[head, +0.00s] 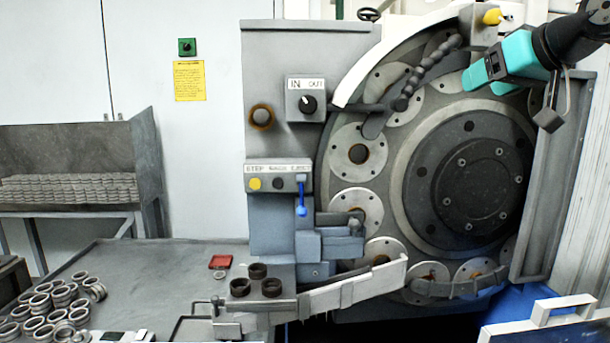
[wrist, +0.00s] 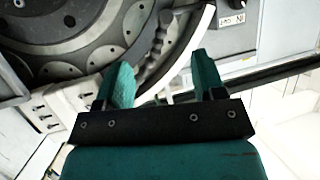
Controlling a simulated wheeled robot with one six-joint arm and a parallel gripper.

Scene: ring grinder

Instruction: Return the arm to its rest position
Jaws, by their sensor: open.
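My gripper shows in the wrist view (wrist: 160,80), with its two teal fingers apart and nothing between them. In the head view my teal gripper (head: 472,82) is at the upper right, in front of the upper part of the grinder wheel (head: 425,185). It points to the left, and its fingertips are hard to make out there. The black end of my arm enters from the right edge. No task object other than my own arm shows.
The IN/OUT switch panel (head: 306,100) and the button panel (head: 279,176) are left of the wheel. A segmented hose (head: 428,73) runs close to my gripper. Metal rings (head: 60,300) lie on the table (head: 150,275). A grey guard (head: 545,190) stands on the right.

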